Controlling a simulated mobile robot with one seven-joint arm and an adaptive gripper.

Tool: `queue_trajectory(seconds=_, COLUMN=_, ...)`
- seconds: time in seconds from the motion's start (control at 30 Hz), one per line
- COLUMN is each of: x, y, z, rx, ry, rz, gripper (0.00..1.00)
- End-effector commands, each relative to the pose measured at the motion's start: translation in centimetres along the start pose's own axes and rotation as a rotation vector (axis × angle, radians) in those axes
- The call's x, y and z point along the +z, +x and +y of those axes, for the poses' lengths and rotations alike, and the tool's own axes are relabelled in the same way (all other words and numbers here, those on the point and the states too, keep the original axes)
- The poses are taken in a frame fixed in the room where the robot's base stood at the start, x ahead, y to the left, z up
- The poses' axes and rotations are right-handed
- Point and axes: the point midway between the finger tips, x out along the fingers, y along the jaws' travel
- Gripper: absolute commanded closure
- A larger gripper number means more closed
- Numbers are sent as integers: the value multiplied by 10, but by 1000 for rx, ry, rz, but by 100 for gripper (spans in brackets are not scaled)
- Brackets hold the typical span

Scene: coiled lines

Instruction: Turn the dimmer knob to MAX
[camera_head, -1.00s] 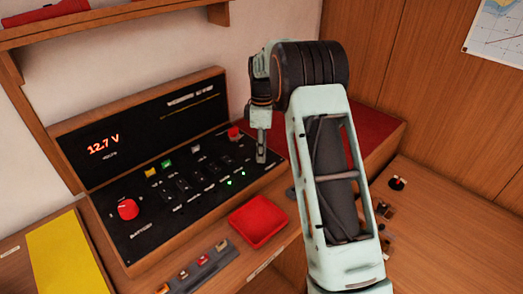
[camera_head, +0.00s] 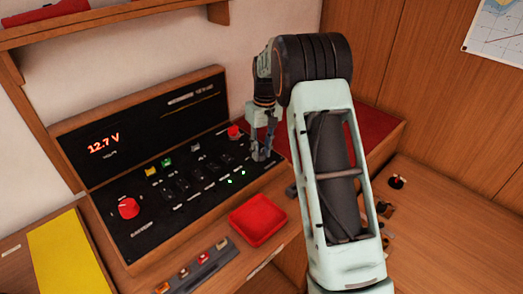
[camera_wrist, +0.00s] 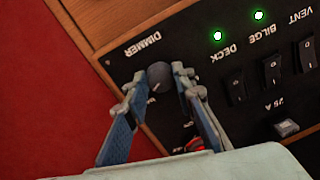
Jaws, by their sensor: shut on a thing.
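The dimmer knob (camera_wrist: 158,74) is small, round and dark, at the corner of the black switch panel beside the DIMMER label in the wrist view. A short pale mark shows on it. My gripper (camera_wrist: 155,82) has one finger on each side of the knob and is shut on it. In the head view my gripper (camera_head: 262,154) is at the right end of the panel (camera_head: 140,225), and its fingers hide the knob. I cannot make out a MAX mark in either view.
Lit green lights and black rocker switches (camera_wrist: 271,72) lie close to the knob. A red knob (camera_head: 234,132) stands behind my gripper, and a larger red knob (camera_head: 128,208) is at the panel's left. A red tray (camera_head: 258,220) lies in front.

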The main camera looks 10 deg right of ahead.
Motion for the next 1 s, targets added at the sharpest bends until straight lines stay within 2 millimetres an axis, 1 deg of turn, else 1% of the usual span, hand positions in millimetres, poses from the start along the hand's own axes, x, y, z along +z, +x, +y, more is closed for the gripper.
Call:
queue_trajectory(seconds=0.6, x=0, y=-1, z=-2, rx=1, ry=573, rz=35, gripper=100)
queue_trajectory(seconds=0.8, x=0, y=-1, z=-2, rx=1, ry=722, rz=44, gripper=100)
queue_trajectory(seconds=1.0, x=0, y=-1, z=-2, rx=0, ry=827, rz=50, gripper=100)
